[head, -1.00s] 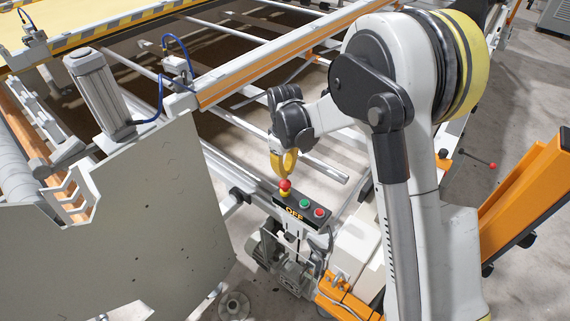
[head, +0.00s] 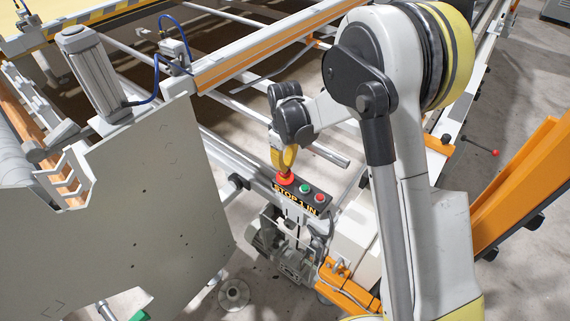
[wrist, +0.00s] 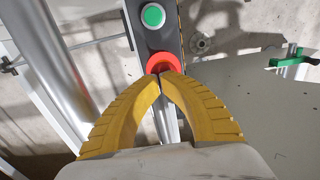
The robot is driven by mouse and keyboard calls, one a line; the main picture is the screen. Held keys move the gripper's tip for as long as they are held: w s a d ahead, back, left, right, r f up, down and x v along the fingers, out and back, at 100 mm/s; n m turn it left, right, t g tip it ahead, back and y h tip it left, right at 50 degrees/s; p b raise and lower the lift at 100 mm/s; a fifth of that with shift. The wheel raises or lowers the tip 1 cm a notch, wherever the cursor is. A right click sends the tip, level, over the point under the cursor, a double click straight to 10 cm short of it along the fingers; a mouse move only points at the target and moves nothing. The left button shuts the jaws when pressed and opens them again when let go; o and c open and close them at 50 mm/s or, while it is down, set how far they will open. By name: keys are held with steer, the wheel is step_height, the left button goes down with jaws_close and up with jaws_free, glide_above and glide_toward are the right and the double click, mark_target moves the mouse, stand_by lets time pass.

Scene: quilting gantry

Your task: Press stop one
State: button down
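The control box (head: 313,198) is dark, with a red mushroom stop button (head: 286,181) at its left end, then a green button (head: 304,188) and a smaller red button (head: 320,198). Its front lettering reads "STOP 1 IN". My gripper (head: 284,171) has yellow fingers pointing down at the mushroom button and appears to touch it. In the wrist view my gripper (wrist: 167,76) has its fingertips together, with nothing between them. The tips overlap the near edge of the red mushroom button (wrist: 162,62), and the green button (wrist: 153,16) lies beyond.
A large grey side plate (head: 150,200) stands left of the box. A rail with an orange stripe (head: 270,58) and long metal bars run behind. An orange beam (head: 525,180) is at the right. A rod with a red knob (head: 495,153) sticks out at right.

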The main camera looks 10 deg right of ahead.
steer(key=shift+r, duration=0.1)
step_height(320, 180, up, 14)
steer(key=p, duration=0.6)
